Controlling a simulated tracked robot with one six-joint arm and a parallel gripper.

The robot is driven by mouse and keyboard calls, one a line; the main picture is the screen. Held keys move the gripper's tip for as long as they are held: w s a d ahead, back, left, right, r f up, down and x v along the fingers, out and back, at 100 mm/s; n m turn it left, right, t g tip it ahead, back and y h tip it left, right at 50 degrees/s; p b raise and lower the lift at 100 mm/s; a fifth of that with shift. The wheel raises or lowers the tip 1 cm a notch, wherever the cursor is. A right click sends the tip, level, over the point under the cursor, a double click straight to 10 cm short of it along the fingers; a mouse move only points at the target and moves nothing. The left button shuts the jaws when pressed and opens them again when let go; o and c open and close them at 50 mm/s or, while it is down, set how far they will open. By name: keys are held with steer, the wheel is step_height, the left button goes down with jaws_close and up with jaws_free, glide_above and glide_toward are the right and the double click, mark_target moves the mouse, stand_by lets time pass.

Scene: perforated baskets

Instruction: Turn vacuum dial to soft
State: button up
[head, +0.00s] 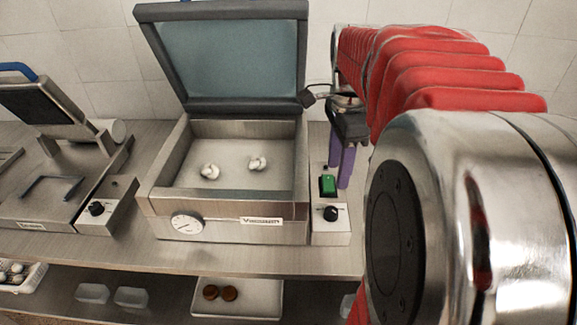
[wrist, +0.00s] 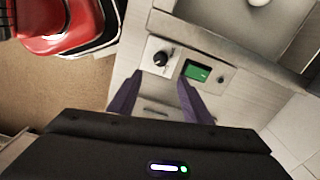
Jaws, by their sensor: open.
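The vacuum machine (head: 228,230) stands on the steel counter with its lid raised and a "Vacuum" label on its front. Its control box at the right side carries a black dial (head: 331,213) and a green switch (head: 328,185) behind it. In the wrist view the dial (wrist: 160,58) is at the upper left and the green switch (wrist: 196,71) is to its right. My gripper (head: 340,182) has purple fingers, is open and empty, and is over the control box near the green switch. In the wrist view its fingertips (wrist: 160,85) point toward the dial and switch, apart from the dial. The dial's markings are too small to read.
A second machine with a similar dial (head: 96,208) stands at the left. A round gauge (head: 187,223) is on the vacuum machine's front. Two white pieces lie in its chamber. A shelf below holds a white tray (head: 262,300) with brown round items. My red arm fills the right side.

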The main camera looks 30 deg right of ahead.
mark_target(332, 210)
step_height(332, 210, down, 14)
steer(key=shift+r, duration=0.15)
stand_by(0.5)
steer(key=c, duration=1.1)
steer(key=shift+d, duration=0.1)
steer(key=shift+o, duration=0.2)
